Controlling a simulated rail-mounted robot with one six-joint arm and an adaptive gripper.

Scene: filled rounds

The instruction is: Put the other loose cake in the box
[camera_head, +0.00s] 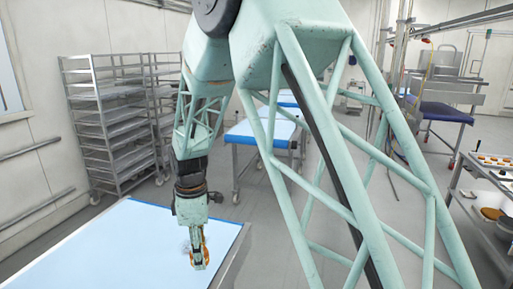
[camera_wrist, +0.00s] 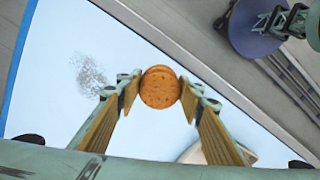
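A round, orange-brown filled cake (camera_wrist: 160,88) sits between the two fingertips of my gripper (camera_wrist: 160,86) in the wrist view. The fingers touch it on both sides, and its layered edge shows at the top. In the head view my gripper (camera_head: 199,258) points down over the pale blue table (camera_head: 110,245), and the cake cannot be clearly told from the fingers there. Whether the cake is clear of the table cannot be told. No box can be made out for certain in either view.
A grey speckled patch (camera_wrist: 90,75) lies on the table. A whitish object (camera_wrist: 192,153) is partly hidden behind the right finger. A rack (camera_head: 112,125) stands at the back left. A side table at the right holds a tray (camera_head: 497,161) of small items and brown rounds (camera_head: 491,214).

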